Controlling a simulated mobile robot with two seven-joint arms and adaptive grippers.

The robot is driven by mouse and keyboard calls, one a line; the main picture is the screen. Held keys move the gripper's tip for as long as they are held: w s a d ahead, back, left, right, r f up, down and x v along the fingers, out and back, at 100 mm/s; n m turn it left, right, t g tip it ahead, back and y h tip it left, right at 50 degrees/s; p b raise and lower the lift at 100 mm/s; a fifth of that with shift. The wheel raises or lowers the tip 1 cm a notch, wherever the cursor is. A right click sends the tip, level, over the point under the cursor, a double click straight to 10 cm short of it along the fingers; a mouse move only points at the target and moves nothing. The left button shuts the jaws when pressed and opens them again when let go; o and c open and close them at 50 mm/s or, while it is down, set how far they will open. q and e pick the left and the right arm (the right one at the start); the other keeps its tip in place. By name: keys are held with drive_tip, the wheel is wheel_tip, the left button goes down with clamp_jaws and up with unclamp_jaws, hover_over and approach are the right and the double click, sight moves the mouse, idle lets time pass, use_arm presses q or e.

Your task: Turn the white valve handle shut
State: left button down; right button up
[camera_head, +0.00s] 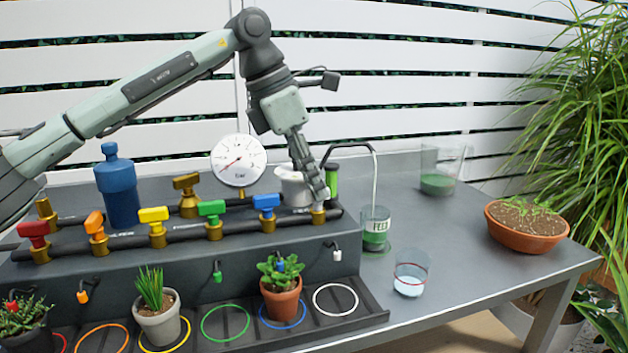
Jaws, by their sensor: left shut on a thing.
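The white valve's brass body (318,216) stands at the right end of the front pipe, past the blue valve. My left gripper (318,191) reaches down onto it from above and is shut on the white handle. The fingers cover most of the handle, so its angle cannot be told. My right gripper is not in view.
Red (33,230), orange (95,223), yellow (153,215), green (211,208) and blue (265,202) valves line the pipe. A pressure gauge (238,159) and a white pot (293,188) stand behind. A feed jar (375,228) and glass (410,275) stand right; the bench beyond is largely clear.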

use_arm(q)
drive_tip(key=c, duration=1.6)
unclamp_jaws()
drive_tip(key=shift+r, duration=0.15)
drive_tip(key=v, duration=1.1)
drive_tip(key=shift+a+r, duration=0.15)
drive_tip(key=shift+r, duration=0.25)
